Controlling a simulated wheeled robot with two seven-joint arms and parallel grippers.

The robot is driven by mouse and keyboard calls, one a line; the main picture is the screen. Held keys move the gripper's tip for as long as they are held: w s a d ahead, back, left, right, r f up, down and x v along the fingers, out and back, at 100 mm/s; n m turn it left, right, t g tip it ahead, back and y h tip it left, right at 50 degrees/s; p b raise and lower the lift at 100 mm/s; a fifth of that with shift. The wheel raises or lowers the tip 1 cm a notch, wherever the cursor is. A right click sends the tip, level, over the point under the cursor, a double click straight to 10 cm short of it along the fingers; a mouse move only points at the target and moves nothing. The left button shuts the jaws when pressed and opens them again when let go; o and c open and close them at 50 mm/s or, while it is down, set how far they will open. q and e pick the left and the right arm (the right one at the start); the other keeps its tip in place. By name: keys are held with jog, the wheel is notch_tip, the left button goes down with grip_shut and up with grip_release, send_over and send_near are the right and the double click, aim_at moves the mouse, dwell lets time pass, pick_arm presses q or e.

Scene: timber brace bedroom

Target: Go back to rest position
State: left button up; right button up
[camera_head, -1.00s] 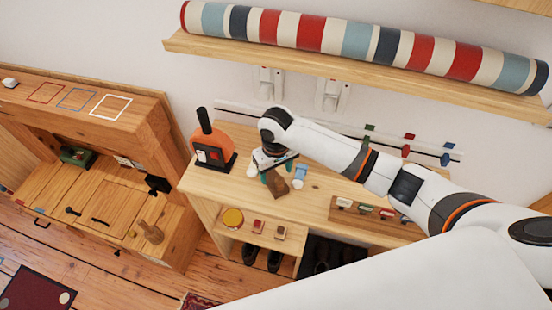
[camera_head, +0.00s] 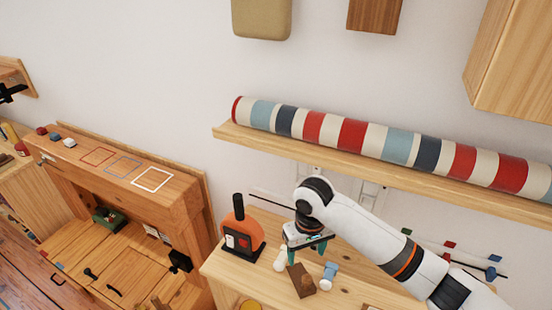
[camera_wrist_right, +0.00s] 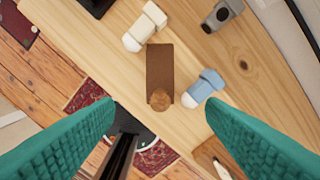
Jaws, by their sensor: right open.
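My right gripper (camera_head: 308,250) has teal fingers and points down over the wooden bench top (camera_head: 232,269). In the right wrist view the fingers (camera_wrist_right: 160,108) are spread apart with nothing held between them. A brown wooden block (camera_head: 301,281) lies below the gripper, and in the wrist view (camera_wrist_right: 160,72) it has a rounded knob at its near end. A white-ended cream piece (camera_wrist_right: 147,27) and a blue piece with a white end (camera_wrist_right: 204,86) lie on either side of the block. My left gripper is in neither view now.
An orange device with a black handle (camera_head: 241,228) stands left of the gripper. A shelf (camera_head: 300,150) bearing a striped roll (camera_head: 352,135) runs above my arm. A wooden cabinet (camera_head: 125,190) with outlined squares stands left.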

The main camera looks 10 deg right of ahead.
jog(key=s+a+f+n+t+y, duration=0.1)
jog(key=s+a+f+t+y, duration=0.25)
jog(key=s, duration=0.75)
jog(key=s+d+f+m+h, duration=0.1)
jog(key=s+d+h, duration=0.2)
jog(key=s+d, duration=0.85)
notch_tip(320, 180, down, 28)
jog(key=s+a+g+b, duration=0.1)
jog(key=s+a+b, duration=0.1)
jog(key=b, duration=0.1)
jog(key=s+d+f+g+b, duration=0.1)
jog(key=s+d+f+b, duration=0.2)
jog(key=s+f, duration=1.3)
notch_tip(320, 180, down, 5)
jog(key=shift+s+r, duration=0.1)
jog(key=shift+s, duration=0.3)
